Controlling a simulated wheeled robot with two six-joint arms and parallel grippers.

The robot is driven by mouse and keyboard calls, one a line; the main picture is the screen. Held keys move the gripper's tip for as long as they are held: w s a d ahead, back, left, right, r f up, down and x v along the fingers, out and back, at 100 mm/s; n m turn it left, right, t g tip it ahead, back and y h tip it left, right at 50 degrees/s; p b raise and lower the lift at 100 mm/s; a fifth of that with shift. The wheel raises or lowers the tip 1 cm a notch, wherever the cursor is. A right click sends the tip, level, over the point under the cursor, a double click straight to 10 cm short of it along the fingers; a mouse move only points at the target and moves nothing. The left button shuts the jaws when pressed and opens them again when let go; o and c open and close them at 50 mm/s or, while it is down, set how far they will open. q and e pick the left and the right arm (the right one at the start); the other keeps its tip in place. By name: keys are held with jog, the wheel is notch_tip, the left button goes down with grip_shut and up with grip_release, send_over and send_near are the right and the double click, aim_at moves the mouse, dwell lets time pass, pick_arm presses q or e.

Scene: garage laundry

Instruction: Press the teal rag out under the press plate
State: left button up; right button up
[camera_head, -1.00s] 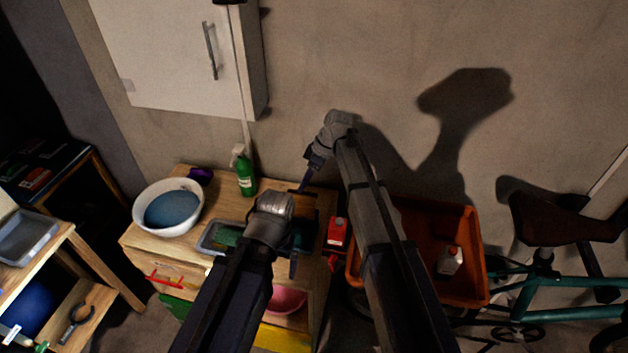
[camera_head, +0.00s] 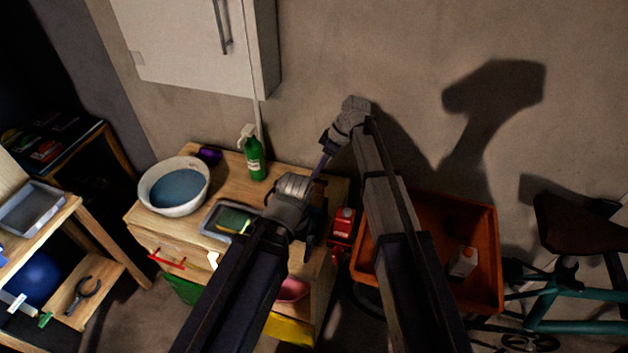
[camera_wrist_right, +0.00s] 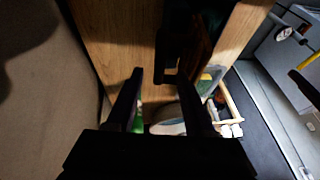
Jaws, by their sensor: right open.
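A teal-green patch (camera_head: 233,217) shows in a grey tray (camera_head: 207,229) on the wooden bench; it looks like the rag, but my left arm covers much of this area. I cannot make out the press plate; dark parts (camera_head: 318,222) show beside my left wrist. My left arm reaches over the tray, and its jaws cannot be told apart from the dark parts. My right gripper (camera_head: 322,162) points down and left above the bench's back right. In the right wrist view my right gripper (camera_wrist_right: 160,100) is open, with nothing between its fingers.
A white bowl of bluish liquid (camera_head: 153,200), a green spray bottle (camera_head: 254,158) and a purple item (camera_head: 209,154) stand on the bench. A red container (camera_head: 343,223) is at its right, beside an orange crate (camera_head: 487,225). A white cabinet (camera_head: 185,50) hangs above.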

jog(key=b+x, duration=0.2)
jog(key=x, duration=0.2)
jog(key=shift+f+b, duration=0.15)
jog(key=shift+b, duration=0.25)
jog(key=shift+c, duration=0.4)
grip_shut()
dwell(0.6)
